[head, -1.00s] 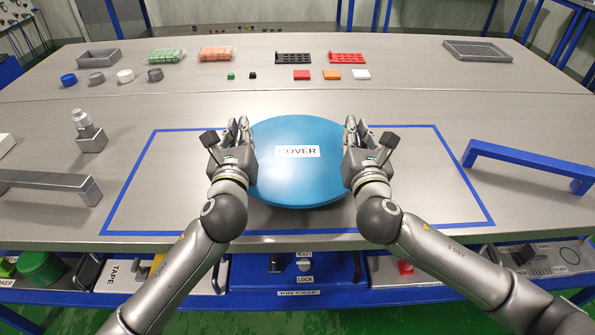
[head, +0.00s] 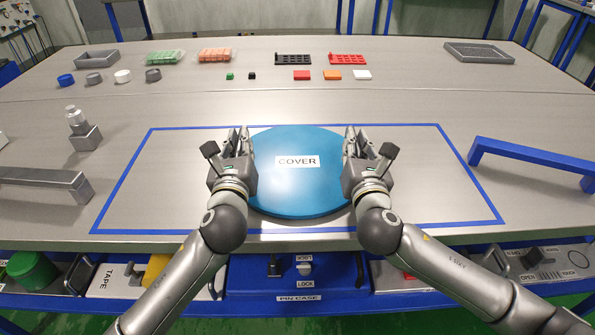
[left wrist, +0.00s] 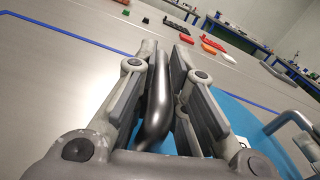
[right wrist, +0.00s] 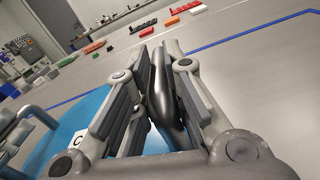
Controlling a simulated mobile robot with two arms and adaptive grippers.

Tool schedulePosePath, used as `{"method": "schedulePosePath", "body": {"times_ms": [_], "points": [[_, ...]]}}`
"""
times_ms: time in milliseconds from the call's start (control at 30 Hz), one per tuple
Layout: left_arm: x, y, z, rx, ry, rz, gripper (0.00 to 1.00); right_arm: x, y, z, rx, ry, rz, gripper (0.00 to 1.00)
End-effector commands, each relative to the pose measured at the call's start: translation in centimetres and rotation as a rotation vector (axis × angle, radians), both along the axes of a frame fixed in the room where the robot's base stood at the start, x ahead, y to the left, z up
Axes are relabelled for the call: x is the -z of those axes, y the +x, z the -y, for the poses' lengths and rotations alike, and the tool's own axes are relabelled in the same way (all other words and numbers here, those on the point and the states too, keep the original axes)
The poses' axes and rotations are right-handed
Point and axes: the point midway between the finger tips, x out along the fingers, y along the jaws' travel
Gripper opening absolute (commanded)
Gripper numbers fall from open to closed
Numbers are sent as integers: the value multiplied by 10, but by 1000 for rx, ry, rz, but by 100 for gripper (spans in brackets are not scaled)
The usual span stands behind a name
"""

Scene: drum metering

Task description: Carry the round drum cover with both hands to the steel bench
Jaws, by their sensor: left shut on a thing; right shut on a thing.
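The round blue drum cover (head: 297,190) with a white COVER label is level, inside the outline of the blue tape rectangle (head: 160,165) on the steel bench (head: 350,108). I cannot tell whether it touches the bench top. My left gripper (head: 240,142) is at its left edge, shut on a dark handle bar (left wrist: 157,105). My right gripper (head: 352,142) is at its right edge, shut on a matching bar (right wrist: 160,95). The cover also shows beside the fingers in the left wrist view (left wrist: 240,122) and the right wrist view (right wrist: 85,115).
A grey bar handle (head: 50,178) stands left of the tape and a blue one (head: 530,158) right of it. A metal block with a knob (head: 84,130) is at left. Trays, caps and small blocks line the back. Bench inside the tape beside the cover is bare.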

Motion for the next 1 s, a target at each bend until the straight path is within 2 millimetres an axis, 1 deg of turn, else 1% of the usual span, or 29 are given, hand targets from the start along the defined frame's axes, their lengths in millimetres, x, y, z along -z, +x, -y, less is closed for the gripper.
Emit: {"method": "schedulePosePath", "body": {"times_ms": [33,167,200,300,467,533,667,800,1000], "points": [[2,1,-3,-8,2,0,14,2,1,3,8,-2,0,14],[0,1,-3,-7,2,1,30,1,1,3,8,-2,0,30],[0,1,-3,-7,2,1,18,1,1,3,8,-2,0,32],[0,1,-3,-8,2,2,31,0,1,3,8,-2,0,33],[-1,-4,-2,-5,2,4,34,0,1,2,6,-1,2,34],[-1,-10,-1,-2,1,4,48,-1,1,2,5,-1,2,34],[0,-27,1,1,0,2,49,0,0,1,2,0,2,34],[2,-49,2,1,0,-2,49,0,0,0,1,0,1,34],[3,-71,3,0,1,-4,49,1,0,0,0,0,0,34]]}}
